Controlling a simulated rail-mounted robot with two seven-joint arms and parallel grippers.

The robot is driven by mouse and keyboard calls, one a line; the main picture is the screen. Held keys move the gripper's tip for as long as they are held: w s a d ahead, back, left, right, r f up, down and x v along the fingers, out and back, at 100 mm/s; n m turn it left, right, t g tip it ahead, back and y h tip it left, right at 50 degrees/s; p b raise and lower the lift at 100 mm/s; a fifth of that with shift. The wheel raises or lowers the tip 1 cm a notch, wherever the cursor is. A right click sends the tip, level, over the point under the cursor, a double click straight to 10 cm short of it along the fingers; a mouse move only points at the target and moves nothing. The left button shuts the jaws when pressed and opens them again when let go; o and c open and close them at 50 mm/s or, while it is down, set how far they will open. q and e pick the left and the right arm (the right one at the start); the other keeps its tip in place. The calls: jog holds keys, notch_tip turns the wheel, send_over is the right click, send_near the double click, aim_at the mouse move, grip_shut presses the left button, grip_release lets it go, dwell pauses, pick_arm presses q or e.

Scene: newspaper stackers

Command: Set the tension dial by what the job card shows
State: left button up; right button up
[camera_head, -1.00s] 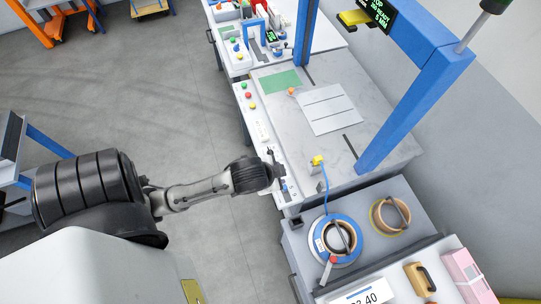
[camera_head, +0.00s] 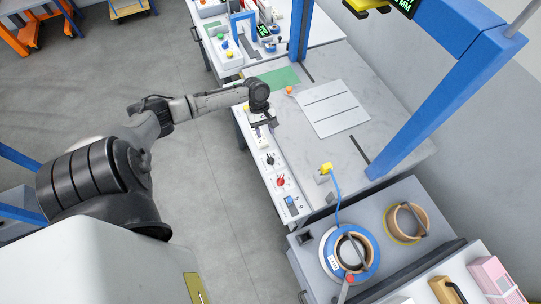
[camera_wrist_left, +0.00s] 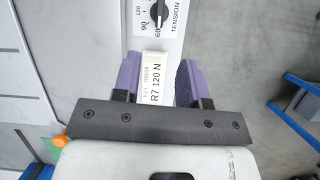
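The tension dial (camera_wrist_left: 158,12) is a black knob at the top of the left wrist view. Its white pointer line appears turned toward the 60 mark; 90 and 120 are printed beside it. In the head view it is the black knob (camera_head: 270,160) on the front panel. A white card (camera_wrist_left: 154,85) reading "R7 120 N" lies between the fingers of my left gripper (camera_wrist_left: 160,72). The purple-padded fingers are apart, with a gap visible on the card's right. In the head view my left gripper (camera_head: 263,122) is over the panel. My right gripper is not in view.
A red knob (camera_head: 281,181) and a blue switch (camera_head: 290,201) sit nearer on the panel. The worktable (camera_head: 365,140) holds a lined white sheet (camera_head: 328,108) and a green mat (camera_head: 279,77). A blue post (camera_head: 420,112) rises from its right side.

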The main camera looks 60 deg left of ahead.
aim_at(270, 157)
pick_arm(q)
jog(key=shift+n, duration=0.5)
jog(key=b+x, duration=0.1)
jog(key=x, duration=1)
jog(key=shift+f, duration=0.45)
jog(key=shift+x, duration=0.8)
jog(key=shift+d+f, duration=0.1)
jog(key=shift+c, duration=0.4)
jog(key=shift+s, duration=0.1)
grip_shut()
